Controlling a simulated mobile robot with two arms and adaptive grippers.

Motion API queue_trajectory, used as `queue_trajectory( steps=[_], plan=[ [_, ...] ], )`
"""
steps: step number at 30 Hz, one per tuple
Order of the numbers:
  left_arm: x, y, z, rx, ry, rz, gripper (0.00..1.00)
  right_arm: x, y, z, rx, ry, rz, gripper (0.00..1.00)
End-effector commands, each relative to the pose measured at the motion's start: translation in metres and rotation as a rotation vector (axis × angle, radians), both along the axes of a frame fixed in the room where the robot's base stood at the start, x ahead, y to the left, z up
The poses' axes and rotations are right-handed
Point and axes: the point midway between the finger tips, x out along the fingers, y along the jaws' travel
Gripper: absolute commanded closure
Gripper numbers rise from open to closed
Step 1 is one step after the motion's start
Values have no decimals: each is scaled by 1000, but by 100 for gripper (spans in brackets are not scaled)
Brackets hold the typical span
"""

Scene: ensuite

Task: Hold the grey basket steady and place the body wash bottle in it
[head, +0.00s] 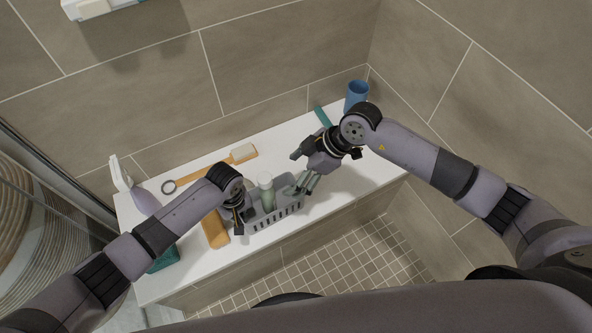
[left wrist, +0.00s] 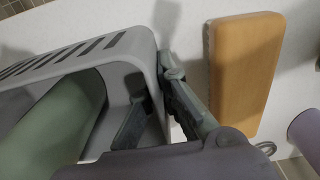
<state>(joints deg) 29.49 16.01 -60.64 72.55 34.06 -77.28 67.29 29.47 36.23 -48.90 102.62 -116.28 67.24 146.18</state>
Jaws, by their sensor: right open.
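The grey slotted basket (head: 278,217) sits on the white ledge. The green body wash bottle (head: 267,193) with a pale cap stands upright within its walls; its base is hidden. In the left wrist view the bottle (left wrist: 45,128) lies inside the basket's rim (left wrist: 148,50). My left gripper (head: 240,218) is at the basket's left end. In the left wrist view its fingers (left wrist: 155,112) straddle the end wall, one inside and one outside, and look closed on it. My right gripper (head: 307,184) is open and empty at the basket's right end, apart from the bottle.
An orange block-shaped item (head: 215,229) lies just left of the basket. A wooden brush (head: 242,153) lies behind it. A blue cup (head: 356,94) stands at the far right corner. A spray bottle (head: 143,198) and a teal item (head: 164,259) are at the left.

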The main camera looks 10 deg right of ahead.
Motion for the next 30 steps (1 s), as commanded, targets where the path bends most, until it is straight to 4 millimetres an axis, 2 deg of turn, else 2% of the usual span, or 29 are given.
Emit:
queue_trajectory(
  steps=[11,23,30],
  plan=[
    [0,-1,0,-2,0,-1,100,0,-1,2,1,-1,1,23],
    [0,0,0,0,0,-1,72,0,0,1,1,-1,1,23],
    [0,0,0,0,0,0,72,0,0,1,1,-1,1,23]
  ],
)
